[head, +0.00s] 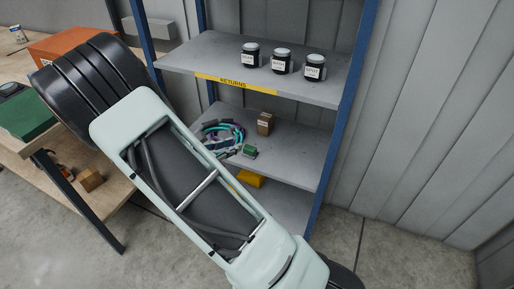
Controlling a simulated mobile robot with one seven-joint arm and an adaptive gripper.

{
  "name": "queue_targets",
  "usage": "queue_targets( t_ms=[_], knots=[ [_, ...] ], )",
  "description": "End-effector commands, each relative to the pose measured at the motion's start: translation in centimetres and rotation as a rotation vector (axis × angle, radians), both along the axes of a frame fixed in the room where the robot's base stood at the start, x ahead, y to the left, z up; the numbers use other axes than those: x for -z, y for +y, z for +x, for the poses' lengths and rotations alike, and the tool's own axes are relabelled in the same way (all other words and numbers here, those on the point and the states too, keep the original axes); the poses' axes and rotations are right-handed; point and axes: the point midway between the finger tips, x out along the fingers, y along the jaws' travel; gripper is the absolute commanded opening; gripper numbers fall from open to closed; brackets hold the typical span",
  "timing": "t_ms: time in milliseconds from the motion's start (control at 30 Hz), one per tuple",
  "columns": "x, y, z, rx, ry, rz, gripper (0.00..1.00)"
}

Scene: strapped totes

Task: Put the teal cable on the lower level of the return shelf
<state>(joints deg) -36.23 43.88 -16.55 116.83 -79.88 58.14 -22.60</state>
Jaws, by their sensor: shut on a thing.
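The teal cable (239,132) is a coil at the shelf level below the one labelled RETURNS. My gripper (222,146) is at the near side of the coil, partly hidden by my arm, and is shut on the cable. I cannot tell whether the coil touches the board. The return shelf (213,45) has blue posts and grey boards, with a yellow RETURNS label on the upper board's front edge. The board below it (290,150) bears a small brown box (265,123) and a small green item (249,152), right of the cable.
Several dark jars (282,62) stand on the upper board. A yellow item (251,179) lies beneath the cable's level. At left, a wooden bench holds a green box (27,114) and an orange box (72,47). The right part of the cable's level is clear.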

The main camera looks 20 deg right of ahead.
Motion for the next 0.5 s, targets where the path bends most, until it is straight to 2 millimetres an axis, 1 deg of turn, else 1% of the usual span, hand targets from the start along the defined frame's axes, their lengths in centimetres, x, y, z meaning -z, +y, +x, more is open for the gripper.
queue_targets(
  t_ms=[33,300,500],
  knots=[
    [1.9,-1.0,0.5,0.027,-0.008,0.001,0.00],
    [5.5,-5.9,2.3,0.146,-0.015,0.002,0.00],
    [7.9,-9.8,3.1,0.236,-0.017,0.005,0.00]
  ],
)
